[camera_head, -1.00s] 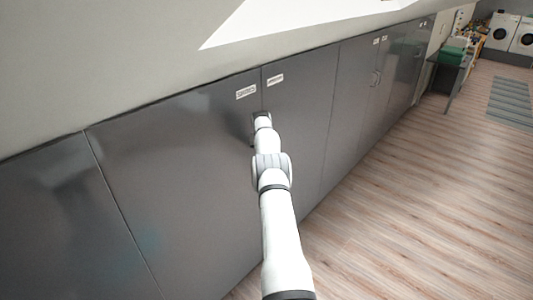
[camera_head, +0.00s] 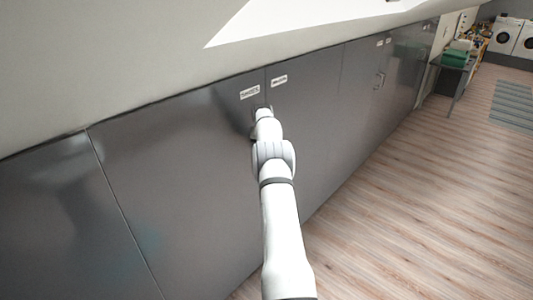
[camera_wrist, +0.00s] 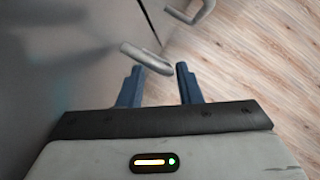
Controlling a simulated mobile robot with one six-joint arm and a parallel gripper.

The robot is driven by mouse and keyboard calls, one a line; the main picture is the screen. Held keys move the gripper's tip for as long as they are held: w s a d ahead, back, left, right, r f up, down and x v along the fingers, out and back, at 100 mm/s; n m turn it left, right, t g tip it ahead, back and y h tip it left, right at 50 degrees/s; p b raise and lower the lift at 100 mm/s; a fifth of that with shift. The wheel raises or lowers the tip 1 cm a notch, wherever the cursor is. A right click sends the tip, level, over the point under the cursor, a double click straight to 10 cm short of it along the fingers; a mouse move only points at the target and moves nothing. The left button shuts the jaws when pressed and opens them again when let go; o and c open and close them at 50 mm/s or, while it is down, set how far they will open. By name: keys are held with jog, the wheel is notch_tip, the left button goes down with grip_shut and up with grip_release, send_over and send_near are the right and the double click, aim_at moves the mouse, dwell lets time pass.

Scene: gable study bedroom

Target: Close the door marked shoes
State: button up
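A row of dark grey cabinet doors runs along the sloped wall. A left door (camera_head: 185,170) and a right door (camera_head: 305,125) meet at a seam, each with a small white label, a left label (camera_head: 250,91) and a right label (camera_head: 279,80). The lettering is too small to read. Both doors look about flush in the head view. My gripper (camera_head: 263,110) is at the seam just below the labels. In the wrist view my gripper (camera_wrist: 160,80) is open, with a metal bar handle (camera_wrist: 147,57) reaching toward the gap between the fingertips. I cannot tell whether they touch it.
A second handle (camera_wrist: 190,12) shows beyond the first. Wooden floor (camera_head: 410,180) lies free to the right of the cabinets. A desk with green items (camera_head: 455,58), a striped rug (camera_head: 511,103) and white washing machines (camera_head: 505,35) are far right.

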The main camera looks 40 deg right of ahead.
jog(key=shift+s+b+v, duration=0.15)
jog(key=shift+b+v, duration=0.1)
jog(key=shift+v, duration=0.85)
jog(key=shift+s+b+v, duration=0.15)
jog(key=shift+b+v, duration=0.1)
jog(key=shift+v, duration=0.8)
jog(key=shift+f, duration=0.15)
jog(key=s+a+r+m+y, duration=0.1)
jog(key=s+a+r+m, duration=0.35)
jog(key=a, duration=0.45)
jog(key=s+a+r+m, duration=0.4)
jog(key=a+r, duration=0.2)
jog(key=a, duration=0.2)
jog(key=s+a+r+m+y, duration=0.1)
jog(key=s+a+r+m, duration=0.4)
jog(key=a, duration=0.4)
jog(key=s+a+m, duration=0.4)
jog(key=s+a, duration=0.1)
jog(key=s, duration=0.5)
jog(key=s+a+m, duration=0.5)
jog(key=s+a, duration=0.1)
jog(key=s, duration=0.5)
jog(key=s+a+f+m+y, duration=0.1)
jog(key=s+a+m, duration=0.4)
jog(key=s, duration=0.5)
jog(key=shift+s+a, duration=0.25)
jog(key=shift+s, duration=0.15)
